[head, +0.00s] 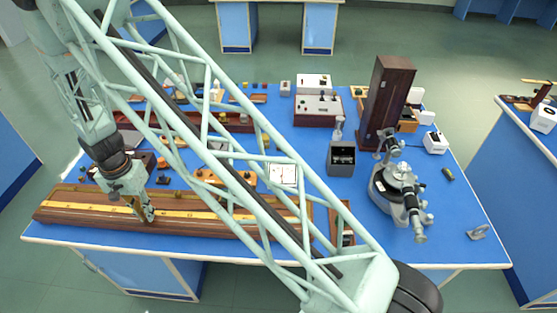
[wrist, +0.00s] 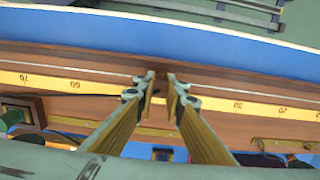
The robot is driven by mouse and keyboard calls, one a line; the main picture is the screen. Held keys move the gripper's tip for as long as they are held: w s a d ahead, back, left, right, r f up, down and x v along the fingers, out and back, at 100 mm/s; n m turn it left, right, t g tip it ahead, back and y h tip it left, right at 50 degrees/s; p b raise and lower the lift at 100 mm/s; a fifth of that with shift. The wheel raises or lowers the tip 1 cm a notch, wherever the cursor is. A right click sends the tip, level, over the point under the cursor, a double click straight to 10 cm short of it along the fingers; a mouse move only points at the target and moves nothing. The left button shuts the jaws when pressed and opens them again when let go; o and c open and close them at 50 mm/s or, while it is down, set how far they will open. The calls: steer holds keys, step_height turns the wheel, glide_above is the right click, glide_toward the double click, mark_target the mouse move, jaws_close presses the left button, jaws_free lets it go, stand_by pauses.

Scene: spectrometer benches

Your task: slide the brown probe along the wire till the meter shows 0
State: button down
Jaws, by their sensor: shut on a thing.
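A long brown wooden board (head: 72,212) with a yellow scale lies along the front left of the bench. In the wrist view a thin pale wire runs along the board (wrist: 40,62), beside the scale. My gripper (head: 146,214) is low over the board, left of its middle. In the wrist view my gripper (wrist: 160,92) is shut on the brown probe (wrist: 159,84), of which only a small dark part shows between the fingertips, at the wire. It sits between the scale marks 60 and 30. A white-faced meter (head: 283,175) stands behind the board; its reading is too small to tell.
A grey box (head: 341,158) stands near the bench's middle. Small parts crowd behind the board. My arm hides part of the bench.

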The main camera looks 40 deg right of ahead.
steer(key=shift+s+d+f, duration=0.15)
steer(key=shift+s+f, duration=0.2)
steer(key=shift+f, duration=0.05)
steer(key=c, duration=2.6)
jaws_free()
steer(key=shift+w, duration=0.1)
steer(key=shift+r, duration=0.1)
steer(key=shift+w+r, duration=0.15)
steer(key=shift+w, duration=0.1)
steer(key=shift+r, duration=0.15)
steer(key=shift+r, duration=5.8)
